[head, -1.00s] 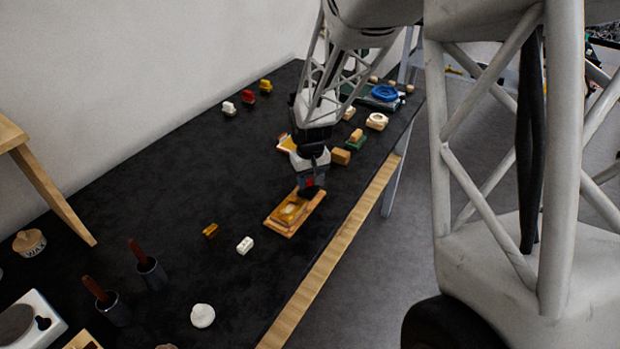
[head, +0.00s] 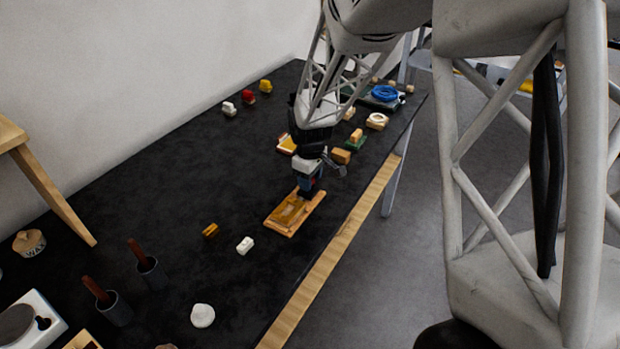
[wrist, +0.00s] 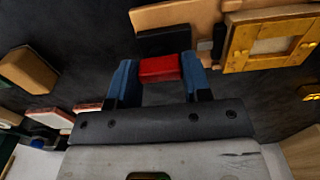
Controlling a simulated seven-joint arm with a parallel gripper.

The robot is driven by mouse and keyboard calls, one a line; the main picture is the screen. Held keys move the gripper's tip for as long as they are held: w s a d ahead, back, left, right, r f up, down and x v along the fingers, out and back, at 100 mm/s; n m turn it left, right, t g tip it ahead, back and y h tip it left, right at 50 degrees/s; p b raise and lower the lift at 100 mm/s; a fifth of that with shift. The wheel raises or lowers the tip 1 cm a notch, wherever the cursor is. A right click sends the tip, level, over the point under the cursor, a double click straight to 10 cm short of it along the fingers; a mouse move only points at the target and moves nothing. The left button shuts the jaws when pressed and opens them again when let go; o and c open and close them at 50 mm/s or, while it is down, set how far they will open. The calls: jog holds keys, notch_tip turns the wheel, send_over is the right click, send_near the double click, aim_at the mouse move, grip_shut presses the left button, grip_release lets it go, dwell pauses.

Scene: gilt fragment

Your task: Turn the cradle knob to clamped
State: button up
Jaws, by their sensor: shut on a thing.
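The cradle is a wooden board with a framed piece on it (head: 295,212), lying flat near the table's right edge in the head view. Its board (wrist: 182,16) and gilt-coloured frame (wrist: 270,45) show at the top of the wrist view. My gripper (wrist: 160,72) has blue fingers, shut on a red knob (wrist: 160,68) beside a dark block (wrist: 163,41) at the cradle's edge. In the head view my gripper (head: 308,191) stands over the cradle's far end and hides the knob. I cannot read any clamp marking.
An orange-brown block (head: 341,156) and a yellow-topped tray (head: 287,144) stand just beyond my gripper.

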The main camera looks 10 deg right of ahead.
dwell(0.3)
jog(key=o, duration=0.9)
jog(key=shift+r, duration=0.1)
jog(key=shift+r, duration=3.85)
